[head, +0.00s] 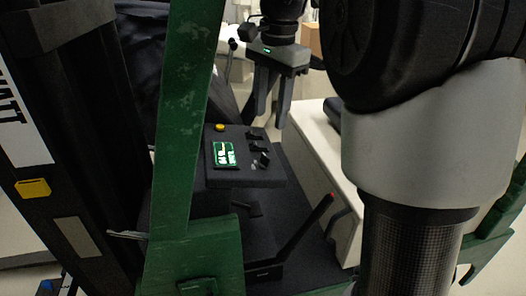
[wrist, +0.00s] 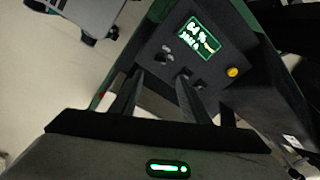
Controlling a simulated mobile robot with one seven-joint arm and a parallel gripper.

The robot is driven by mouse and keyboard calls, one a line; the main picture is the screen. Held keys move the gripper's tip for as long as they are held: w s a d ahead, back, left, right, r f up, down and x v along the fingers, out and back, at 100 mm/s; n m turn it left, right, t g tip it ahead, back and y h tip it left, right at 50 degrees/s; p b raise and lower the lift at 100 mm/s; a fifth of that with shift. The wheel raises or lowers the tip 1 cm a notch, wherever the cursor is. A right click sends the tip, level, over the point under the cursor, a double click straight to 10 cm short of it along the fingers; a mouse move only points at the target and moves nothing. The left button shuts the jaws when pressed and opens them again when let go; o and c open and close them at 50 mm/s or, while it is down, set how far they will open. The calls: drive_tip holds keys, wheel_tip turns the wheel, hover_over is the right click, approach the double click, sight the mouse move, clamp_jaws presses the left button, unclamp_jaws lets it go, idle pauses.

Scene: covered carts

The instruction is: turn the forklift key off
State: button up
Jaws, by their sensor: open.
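The forklift's dark control panel (head: 235,178) has a lit green-and-white display. A small dark knob-like part with a grey bit beside it, which looks like the key (head: 263,159), sits at the panel's lower right. It also shows in the wrist view as the key (wrist: 166,53), beyond the fingertips. Its exact angle is too small to tell. My gripper (head: 270,119) is open and empty, with its fingers pointing down above the panel's far right side. In the wrist view my gripper (wrist: 163,80) shows two separated fingers, apart from the key.
A yellow button (head: 220,127) and two black switches (head: 254,142) share the panel. A green post (head: 180,130) stands to its left. A dark lever with a red tip (head: 310,230) rises in front. A pale cabinet (head: 325,165) stands at the right.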

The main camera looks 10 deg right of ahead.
sight(266, 156)
drive_tip(key=f, duration=0.8)
drive_tip(key=w+f, duration=0.1)
drive_tip(key=f, duration=0.3)
drive_tip(key=shift+a+f+b, duration=0.2)
drive_tip(key=shift+a+b, duration=0.15)
drive_tip(key=shift+b, duration=0.05)
drive_tip(key=c, duration=1.1)
